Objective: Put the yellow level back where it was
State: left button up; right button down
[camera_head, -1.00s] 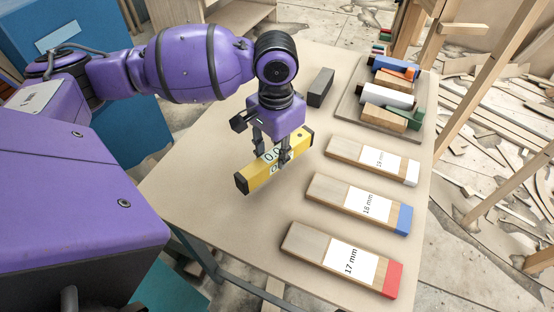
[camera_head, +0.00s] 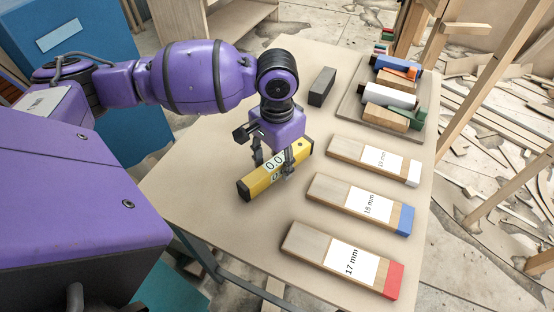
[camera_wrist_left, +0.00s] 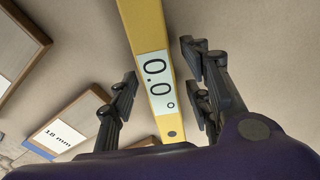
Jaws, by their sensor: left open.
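The yellow level (camera_head: 259,183) has dark end caps and a display reading 0.0. It appears to rest on the table, lying diagonally left of the labelled blocks. My left gripper (camera_head: 273,167) is over it, with one finger on each side of its middle. In the left wrist view the level (camera_wrist_left: 136,30) runs between the two spread fingers of the left gripper (camera_wrist_left: 160,85), with gaps visible beside it. The left gripper is open. My right gripper is not in view.
Blocks marked 19 mm (camera_head: 345,149), 18 mm (camera_head: 335,188) and 17 mm (camera_head: 310,241) lie to the right on the table (camera_head: 215,215). A dark grey block (camera_head: 321,86) stands behind. A tray (camera_head: 349,112) holds several blocks at the back right. The table's left part is clear.

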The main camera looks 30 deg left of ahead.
aim_at(277, 161)
pick_arm(q)
notch_tip(277, 161, up, 12)
jog(key=p, duration=0.1)
jog(key=shift+r, duration=0.2)
dwell(0.5)
jog(key=shift+f, duration=0.1)
